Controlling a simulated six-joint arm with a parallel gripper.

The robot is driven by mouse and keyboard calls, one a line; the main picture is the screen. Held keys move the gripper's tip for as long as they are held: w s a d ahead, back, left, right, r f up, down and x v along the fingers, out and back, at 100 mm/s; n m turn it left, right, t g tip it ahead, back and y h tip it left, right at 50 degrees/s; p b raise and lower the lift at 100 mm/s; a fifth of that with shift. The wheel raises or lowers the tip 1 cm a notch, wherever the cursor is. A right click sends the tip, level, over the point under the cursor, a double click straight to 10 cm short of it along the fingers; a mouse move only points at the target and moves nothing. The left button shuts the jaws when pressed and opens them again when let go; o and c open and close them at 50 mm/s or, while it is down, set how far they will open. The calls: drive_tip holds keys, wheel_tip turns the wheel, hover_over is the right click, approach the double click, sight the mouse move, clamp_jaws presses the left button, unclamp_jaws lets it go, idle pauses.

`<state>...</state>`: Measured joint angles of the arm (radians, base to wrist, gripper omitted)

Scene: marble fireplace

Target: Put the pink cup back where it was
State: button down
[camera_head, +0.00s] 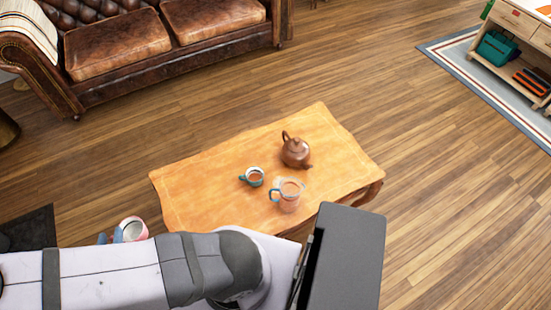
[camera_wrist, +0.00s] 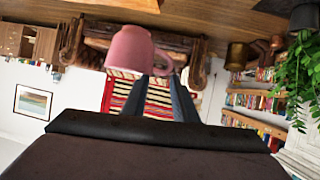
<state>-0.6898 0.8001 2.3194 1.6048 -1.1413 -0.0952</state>
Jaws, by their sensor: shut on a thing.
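The pink cup (camera_head: 133,229) is in the head view, beyond my arm and left of the wooden table's near side. Its pale open mouth shows there. The cup (camera_wrist: 127,48) is large in the wrist view, with its handle to the right. My gripper (camera_wrist: 158,82) is shut on the cup at the handle side; the exact contact is hard to see. The gripper's fingertips (camera_head: 110,238) show just left of the cup in the head view. The wooden table (camera_head: 195,185) holds other vessels. My arm hides part of its near side.
A brown teapot (camera_head: 295,153), a small teal cup (camera_head: 255,177) and a clear mug with a blue handle (camera_head: 289,197) stand on the table's middle and right. The table's left end is bare. A leather sofa (camera_head: 120,45) stands behind, with open floor between.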

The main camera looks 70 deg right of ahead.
sight(138, 222)
drive_tip(key=d+f+m+g+b, duration=0.1)
drive_tip(key=d, duration=0.2)
drive_tip(key=d+f+m+g+h+b, duration=0.1)
drive_tip(key=d+f+b, duration=0.1)
drive_tip(key=d, duration=0.1)
drive_tip(key=s+d+f+m+g+b, duration=0.1)
drive_tip(key=d+f+b, duration=0.1)
drive_tip(key=d, duration=0.1)
drive_tip(key=shift+d+f+h, duration=0.15)
drive_tip(key=shift+h, duration=0.25)
drive_tip(key=s+d+f+m+g+b, duration=0.45)
drive_tip(key=s+d+b, duration=0.25)
drive_tip(key=d, duration=0.5)
drive_tip(key=s+d+f+m+g+y+b, duration=0.1)
drive_tip(key=s+d+f+m+g+b, duration=0.5)
drive_tip(key=d, duration=0.7)
drive_tip(key=s+d+f+m+g+b, duration=0.2)
drive_tip(key=s+d+f+b, duration=0.2)
drive_tip(key=s+d+b, duration=0.6)
drive_tip(key=w+d+r+n+t+h, duration=0.2)
drive_tip(key=w+d+r+n+t, duration=0.2)
drive_tip(key=w+d+n+t, duration=0.3)
drive_tip(key=shift+w+d+n+p, duration=0.4)
drive_tip(key=shift+w+d, duration=1.5)
drive_tip(key=shift+w, duration=1.5)
drive_tip(key=shift+f+b, duration=1.9)
drive_tip(key=shift+f, duration=3.1)
